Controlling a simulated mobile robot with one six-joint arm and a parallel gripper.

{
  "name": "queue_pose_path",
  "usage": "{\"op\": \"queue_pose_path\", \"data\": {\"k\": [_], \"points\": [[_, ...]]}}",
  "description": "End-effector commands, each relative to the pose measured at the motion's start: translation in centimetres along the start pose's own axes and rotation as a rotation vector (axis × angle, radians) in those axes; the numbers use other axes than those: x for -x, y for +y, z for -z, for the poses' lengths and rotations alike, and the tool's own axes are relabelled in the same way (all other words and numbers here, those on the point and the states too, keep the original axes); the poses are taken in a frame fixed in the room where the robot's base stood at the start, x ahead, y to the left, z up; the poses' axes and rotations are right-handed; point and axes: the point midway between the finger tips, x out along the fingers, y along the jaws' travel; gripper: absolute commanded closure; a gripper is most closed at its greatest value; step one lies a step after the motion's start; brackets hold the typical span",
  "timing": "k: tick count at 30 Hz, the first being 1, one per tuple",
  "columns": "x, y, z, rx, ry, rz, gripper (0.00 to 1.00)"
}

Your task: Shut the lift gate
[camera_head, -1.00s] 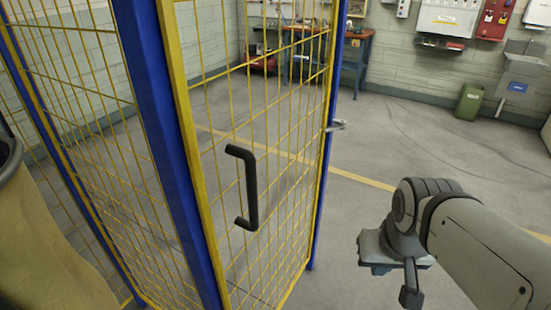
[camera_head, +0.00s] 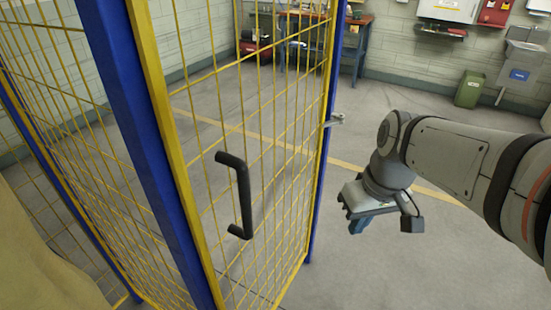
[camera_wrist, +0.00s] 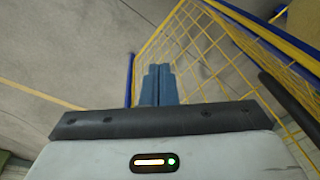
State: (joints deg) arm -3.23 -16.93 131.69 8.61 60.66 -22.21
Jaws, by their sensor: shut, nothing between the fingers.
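The lift gate (camera_head: 225,135) is a yellow wire-mesh panel with a yellow frame, standing between blue posts in the head view. A black bar handle (camera_head: 243,195) sticks out from its near face. A grey metal latch piece (camera_head: 336,119) juts out at the far right post. My gripper (camera_head: 358,226) is to the right of the gate, apart from the handle, pointing down. In the wrist view, its blue fingers (camera_wrist: 160,85) are together and empty. The mesh (camera_wrist: 200,55) and dark handle (camera_wrist: 290,97) show to their right. I cannot tell how far the gate stands open.
More yellow mesh fence (camera_head: 75,150) runs on the left behind a near blue post (camera_head: 125,110). A workbench (camera_head: 310,35), a green bin (camera_head: 469,88) and wall boxes stand far back. The grey floor (camera_head: 400,265) right of the gate is clear, with a yellow line crossing it.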

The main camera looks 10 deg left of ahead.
Motion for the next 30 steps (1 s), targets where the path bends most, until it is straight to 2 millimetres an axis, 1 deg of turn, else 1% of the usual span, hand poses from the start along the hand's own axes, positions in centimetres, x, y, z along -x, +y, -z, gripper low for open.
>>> {"op": "queue_pose_path", "data": {"k": [1,6,9,13,15,18,23,26,30], "points": [[0.6,-0.9,2.3,0.108,-0.035,0.062,1.00],[1.2,-4.4,8.7,0.499,-0.084,0.295,1.00],[1.2,-6.3,11.7,0.699,-0.073,0.423,1.00],[1.1,-8.2,14.5,0.889,-0.041,0.549,1.00],[1.0,-8.8,15.4,0.955,-0.023,0.592,1.00],[0.8,-9.4,16.0,1.009,-0.006,0.628,1.00],[-0.2,-10.3,15.8,1.029,-0.001,0.640,1.00],[-1.6,-11.2,15.2,1.027,-0.003,0.640,1.00],[-4.1,-12.7,14.3,1.028,-0.005,0.640,1.00]]}}
